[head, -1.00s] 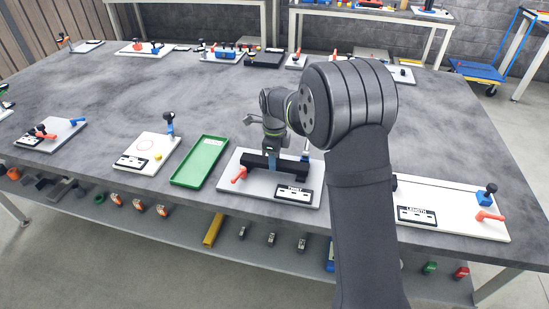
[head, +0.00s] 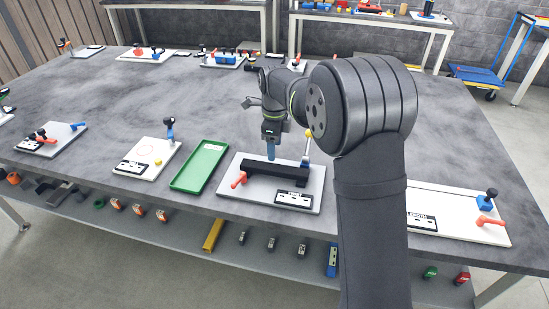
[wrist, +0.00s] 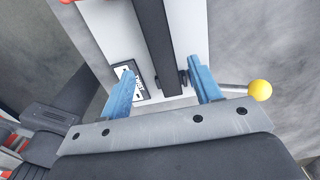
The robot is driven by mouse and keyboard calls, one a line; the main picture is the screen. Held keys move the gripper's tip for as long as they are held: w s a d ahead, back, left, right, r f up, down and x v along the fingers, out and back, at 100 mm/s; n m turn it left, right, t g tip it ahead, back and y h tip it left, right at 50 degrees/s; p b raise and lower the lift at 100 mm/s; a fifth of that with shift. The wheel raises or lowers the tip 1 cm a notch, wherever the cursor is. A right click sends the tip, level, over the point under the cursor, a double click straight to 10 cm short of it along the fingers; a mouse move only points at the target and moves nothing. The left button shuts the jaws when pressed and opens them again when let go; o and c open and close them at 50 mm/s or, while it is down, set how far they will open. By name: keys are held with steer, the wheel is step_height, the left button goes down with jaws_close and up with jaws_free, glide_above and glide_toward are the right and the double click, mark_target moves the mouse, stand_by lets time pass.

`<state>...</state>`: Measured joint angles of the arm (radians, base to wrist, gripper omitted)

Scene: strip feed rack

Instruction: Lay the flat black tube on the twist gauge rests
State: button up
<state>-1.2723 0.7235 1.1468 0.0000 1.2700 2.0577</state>
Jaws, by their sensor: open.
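The flat black tube (head: 283,172) lies lengthwise over the twist gauge (head: 238,193), a pale plate with a label marked TWIST. The rests beneath it are mostly hidden by the tube, so its exact seating cannot be told. In the wrist view the tube (wrist: 154,40) runs between and beyond the blue fingers. My gripper (head: 271,153) is open, above and behind the tube in the head view; its fingers (wrist: 162,88) stand apart on either side of the tube's line, with nothing held.
A red lever (head: 239,180) and a yellow-knobbed lever (wrist: 260,90) stand on the gauge. A green tray (head: 200,166) is left of it. The LENGTH plate (head: 460,215) is to the right. Open table lies behind.

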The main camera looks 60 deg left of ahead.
step_height(320, 180, up, 5)
glide_above(274, 167)
steer(key=shift+w+f, duration=0.1)
steer(key=shift+f, duration=0.1)
steer(key=shift+f, duration=0.15)
step_height(274, 167, down, 12)
steer(key=shift+r, duration=1.85)
